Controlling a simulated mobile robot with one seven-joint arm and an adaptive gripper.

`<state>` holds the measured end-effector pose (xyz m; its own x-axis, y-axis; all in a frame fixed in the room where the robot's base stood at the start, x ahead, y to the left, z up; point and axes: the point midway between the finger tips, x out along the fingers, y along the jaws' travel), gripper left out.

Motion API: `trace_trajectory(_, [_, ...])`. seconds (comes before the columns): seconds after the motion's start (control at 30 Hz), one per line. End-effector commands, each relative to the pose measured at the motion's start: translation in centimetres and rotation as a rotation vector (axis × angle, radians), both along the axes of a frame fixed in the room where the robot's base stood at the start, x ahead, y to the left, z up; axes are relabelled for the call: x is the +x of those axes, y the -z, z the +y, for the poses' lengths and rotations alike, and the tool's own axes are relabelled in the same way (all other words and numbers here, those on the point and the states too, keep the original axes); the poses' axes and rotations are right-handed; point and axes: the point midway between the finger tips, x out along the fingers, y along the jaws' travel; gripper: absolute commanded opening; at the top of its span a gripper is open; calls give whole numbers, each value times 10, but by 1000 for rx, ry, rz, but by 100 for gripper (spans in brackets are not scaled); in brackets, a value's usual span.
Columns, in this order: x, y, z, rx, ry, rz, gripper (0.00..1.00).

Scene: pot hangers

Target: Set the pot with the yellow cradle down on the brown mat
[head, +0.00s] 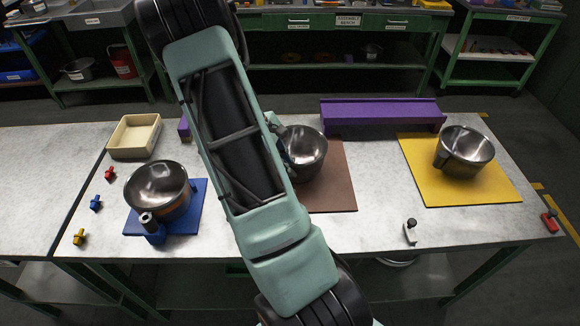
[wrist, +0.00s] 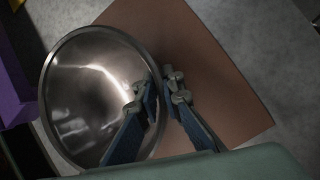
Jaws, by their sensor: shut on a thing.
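A steel pot (head: 306,150) is at the brown mat (head: 333,192), with my arm partly in front of it. In the wrist view my gripper (wrist: 162,97) is shut on this pot's wall at its right side. The pot (wrist: 85,100) looks empty there, and its rim overhangs the left edge of the brown mat (wrist: 215,75). I cannot tell whether its base touches the mat. No yellow cradle shows on it; its underside is hidden.
A second pot (head: 158,188) stands over a blue mat (head: 200,205) at left. A third pot (head: 464,152) stands on a yellow mat (head: 487,188) at right. A purple block (head: 382,116) lies behind. A cream tray (head: 134,136) is at back left. Small clips lie around the table.

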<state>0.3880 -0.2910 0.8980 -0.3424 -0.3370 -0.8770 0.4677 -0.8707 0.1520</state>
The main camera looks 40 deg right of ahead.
Motion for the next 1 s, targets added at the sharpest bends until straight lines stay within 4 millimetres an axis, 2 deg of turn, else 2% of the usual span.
trace_trajectory(0.7, [0, 11, -1, -2, 0, -1, 0])
trace_trajectory(0.73, [0, 11, -1, -2, 0, -2, 10])
trace_trajectory(0.87, [0, 11, -1, -1, 0, -1, 25])
trace_trajectory(0.9, [0, 11, 0, -1, 0, -1, 27])
trace_trajectory(1.0, [0, 11, 0, -1, 0, 0, 27])
